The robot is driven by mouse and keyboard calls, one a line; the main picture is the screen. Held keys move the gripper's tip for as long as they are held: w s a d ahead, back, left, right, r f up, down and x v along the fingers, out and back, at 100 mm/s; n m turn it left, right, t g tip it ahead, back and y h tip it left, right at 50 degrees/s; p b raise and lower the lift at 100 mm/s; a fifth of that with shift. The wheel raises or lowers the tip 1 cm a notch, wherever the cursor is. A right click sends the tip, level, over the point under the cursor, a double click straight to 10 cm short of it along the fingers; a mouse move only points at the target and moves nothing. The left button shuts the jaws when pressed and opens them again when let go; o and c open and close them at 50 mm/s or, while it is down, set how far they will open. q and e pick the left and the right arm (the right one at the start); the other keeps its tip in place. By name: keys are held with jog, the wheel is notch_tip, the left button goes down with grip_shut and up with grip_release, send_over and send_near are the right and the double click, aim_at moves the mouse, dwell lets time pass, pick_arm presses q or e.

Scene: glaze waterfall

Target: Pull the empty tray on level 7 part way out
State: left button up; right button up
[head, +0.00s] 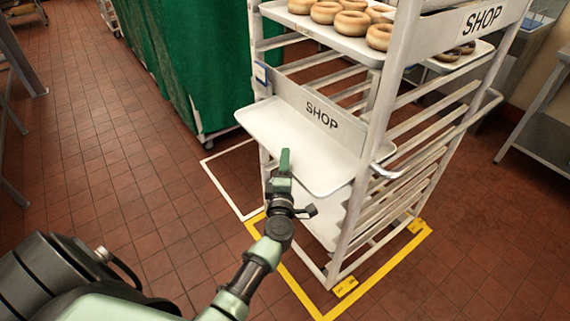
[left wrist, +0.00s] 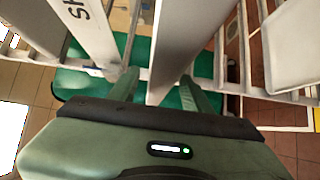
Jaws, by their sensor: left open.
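An empty pale tray (head: 285,140) sticks part way out of the rack (head: 372,150), below a SHOP panel. A second pale tray (head: 318,222) shows lower down, mostly hidden by the upper one. The level numbers cannot be read. My left gripper (head: 285,162) is at the front edge of the upper tray. In the left wrist view the open left gripper (left wrist: 163,88) has a pale flat edge (left wrist: 190,35) between its two fingers, with gaps beside it. Whether the fingers touch it cannot be told. My right gripper is not in view.
A tray of bagels (head: 345,25) sits on the rack's top level. A green-covered rack (head: 190,50) stands behind at the left. Yellow floor tape (head: 290,283) marks the rack's base. A steel table (head: 545,135) stands at the right. Tiled floor at the left is clear.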

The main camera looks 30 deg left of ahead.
pick_arm(q)
jog(key=shift+s, duration=0.1)
jog(key=v, duration=0.7)
jog(key=shift+s+d, duration=0.15)
jog(key=shift+s, duration=0.15)
